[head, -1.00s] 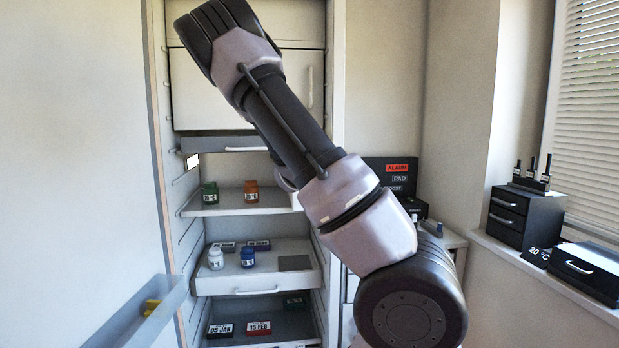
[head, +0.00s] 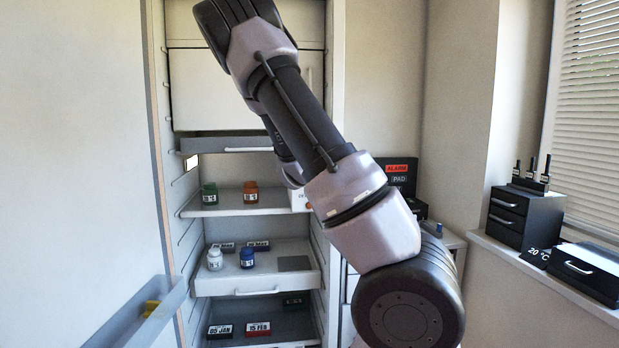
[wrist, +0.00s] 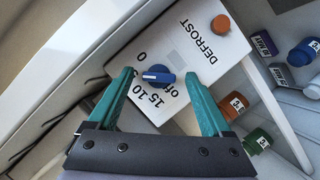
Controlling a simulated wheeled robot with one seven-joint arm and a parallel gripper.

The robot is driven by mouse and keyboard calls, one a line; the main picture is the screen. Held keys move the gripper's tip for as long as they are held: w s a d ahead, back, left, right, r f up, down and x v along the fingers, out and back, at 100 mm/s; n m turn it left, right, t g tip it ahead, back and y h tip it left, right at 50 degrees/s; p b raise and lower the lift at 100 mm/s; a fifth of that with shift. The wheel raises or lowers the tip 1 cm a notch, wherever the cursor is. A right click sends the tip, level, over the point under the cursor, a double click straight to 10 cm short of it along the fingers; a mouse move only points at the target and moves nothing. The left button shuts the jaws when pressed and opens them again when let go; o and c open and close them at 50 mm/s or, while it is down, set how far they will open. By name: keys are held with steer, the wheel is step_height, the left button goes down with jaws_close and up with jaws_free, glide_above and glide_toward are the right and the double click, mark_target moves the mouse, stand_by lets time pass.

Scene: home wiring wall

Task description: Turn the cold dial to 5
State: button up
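In the wrist view the cold dial (wrist: 158,74) is a blue knob on a white panel (wrist: 190,62) marked 0, 10, 15, off and DEFROST. A white mark shows on the knob's left part; I cannot tell the exact setting, and no 5 is readable. An orange-brown button (wrist: 220,24) sits beside DEFROST. My gripper (wrist: 157,76) is open, its teal fingers on either side of the knob. I cannot tell whether they touch it. In the head view a white box edge (head: 299,199) shows on the shelf, mostly behind my arm, and my gripper is hidden.
Green (head: 209,193) and orange (head: 250,192) jars stand on the shelf left of the box. White (head: 215,259) and blue (head: 247,257) jars stand in the drawer below. The open door with a bin (head: 140,318) is at left. An alarm panel (head: 397,172) is behind my arm.

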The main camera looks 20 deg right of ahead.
steer(key=v, duration=1)
steer(key=shift+s+a, duration=0.2)
steer(key=shift+s, duration=0.1)
steer(key=shift+r, duration=0.15)
stand_by(0.3)
